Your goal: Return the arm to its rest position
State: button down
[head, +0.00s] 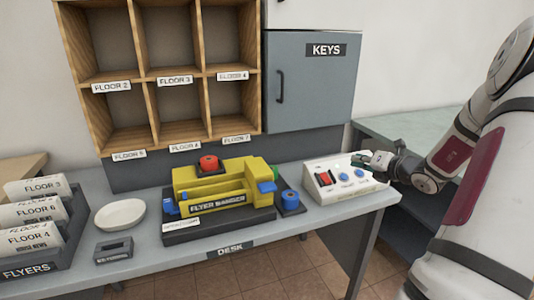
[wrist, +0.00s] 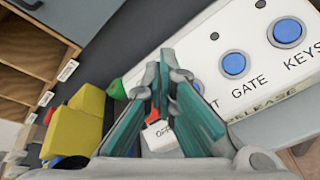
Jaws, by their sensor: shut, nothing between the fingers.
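My gripper (head: 372,159) is at the right end of the desk, above the white control panel. In the wrist view my gripper (wrist: 168,78) shows two teal fingers close together at the tips, with nothing between them. My arm reaches in from the right. The control panel (head: 345,192) has a red switch and blue buttons. In the wrist view the panel (wrist: 200,55) lies behind the fingers, with labels reading GATE and KEYS. The fingers partly cover the red switch and another label. Whether the fingertips touch the panel cannot be told.
A yellow flyer machine (head: 222,185) stands mid-desk, left of the panel. A wooden pigeonhole rack (head: 140,80) and a grey KEYS cabinet (head: 310,90) are behind. A white dish (head: 124,214) and flyer tray (head: 75,240) sit left. The floor (head: 315,262) right of the desk front is clear.

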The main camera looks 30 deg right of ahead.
jog(key=w+a+r+n+g+y, duration=0.1)
jog(key=w+a+r+n+y, duration=0.2)
jog(key=a+n, duration=0.45)
jog(key=w+a+r+n+g+y, duration=0.1)
jog(key=w+a+r+n+y, duration=0.25)
jog(key=a, duration=0.75)
jog(key=s+a+r+n+g+y, duration=0.1)
jog(key=s+a+n+g, duration=0.2)
jog(key=a+n, duration=0.6)
jog(key=s+a+r+n+g+y, duration=0.1)
jog(key=s+a+r+n+g, duration=0.25)
jog(key=a, duration=0.95)
jog(key=s+a+f+n+g+h, duration=0.1)
jog(key=s+a+n+g, duration=0.1)
jog(key=s+a+n, duration=0.45)
jog(key=s+a+f+n+g+h, duration=0.1)
jog(key=s+a+n+g, duration=0.15)
jog(key=s+n, duration=0.55)
jog(key=s+d+n+h, duration=0.35)
jog(key=s+n, duration=0.45)
jog(key=s, duration=0.4)
notch_tip(320, 180, up, 16)
jog(key=t+p, duration=0.3)
jog(key=p, duration=1.2)
jog(key=shift+s+a+h, duration=0.25)
jog(key=shift+h, duration=0.15)
